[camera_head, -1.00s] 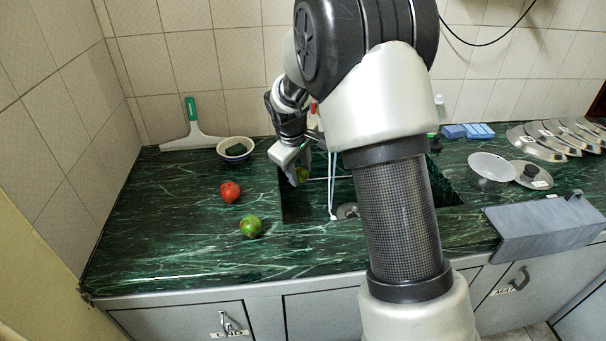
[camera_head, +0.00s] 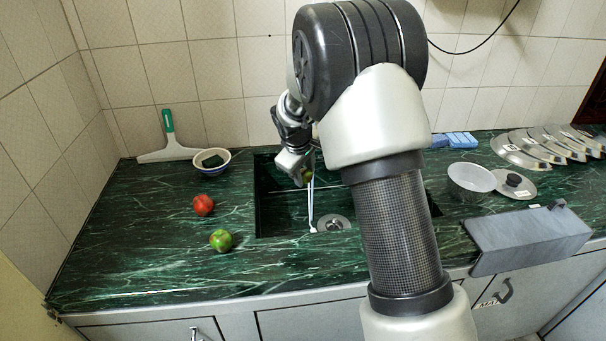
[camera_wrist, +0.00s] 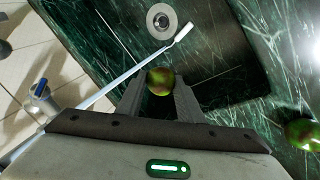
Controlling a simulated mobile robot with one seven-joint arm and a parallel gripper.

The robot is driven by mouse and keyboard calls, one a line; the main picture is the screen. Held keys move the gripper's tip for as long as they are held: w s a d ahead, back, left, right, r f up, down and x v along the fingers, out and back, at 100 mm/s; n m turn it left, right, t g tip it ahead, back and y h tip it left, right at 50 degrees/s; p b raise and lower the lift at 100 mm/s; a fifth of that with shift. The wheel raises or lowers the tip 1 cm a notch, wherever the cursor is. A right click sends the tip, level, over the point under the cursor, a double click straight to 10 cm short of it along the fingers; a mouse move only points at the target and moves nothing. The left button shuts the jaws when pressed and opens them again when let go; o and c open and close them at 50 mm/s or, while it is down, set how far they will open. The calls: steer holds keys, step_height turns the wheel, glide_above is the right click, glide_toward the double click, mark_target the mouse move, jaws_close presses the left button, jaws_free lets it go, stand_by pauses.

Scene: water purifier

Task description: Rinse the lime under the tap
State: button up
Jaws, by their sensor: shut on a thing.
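My gripper (camera_head: 303,176) is shut on a green lime (camera_head: 308,174), held over the left part of the dark green sink (camera_head: 275,220). In the wrist view the lime (camera_wrist: 160,81) sits between the two fingers. A long thin pale spout, which looks like the tap's (camera_wrist: 125,75), passes close beside the lime. Its end lies near the round drain (camera_wrist: 161,20). In the head view the spout (camera_head: 311,208) shows just below the lime. My arm hides the tap's base there. I cannot make out running water.
A red tomato-like fruit (camera_head: 204,205) and a green-red one (camera_head: 221,240) lie on the counter left of the sink. Behind are a bowl with a sponge (camera_head: 212,161) and a squeegee (camera_head: 169,150).

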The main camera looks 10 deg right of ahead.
steer(key=w+d+f+p, duration=0.2)
steer(key=w+d+f, duration=0.1)
steer(key=w, duration=0.9)
steer(key=shift+d, duration=0.85)
steer(key=shift+f, duration=0.1)
steer(key=shift+s+d, duration=0.1)
steer(key=shift+d, duration=0.05)
steer(key=shift+d, duration=0.2)
steer(key=shift+a, duration=0.1)
steer(key=shift+a, duration=0.25)
steer(key=shift+d, duration=0.1)
steer(key=shift+d, duration=0.25)
stand_by(0.5)
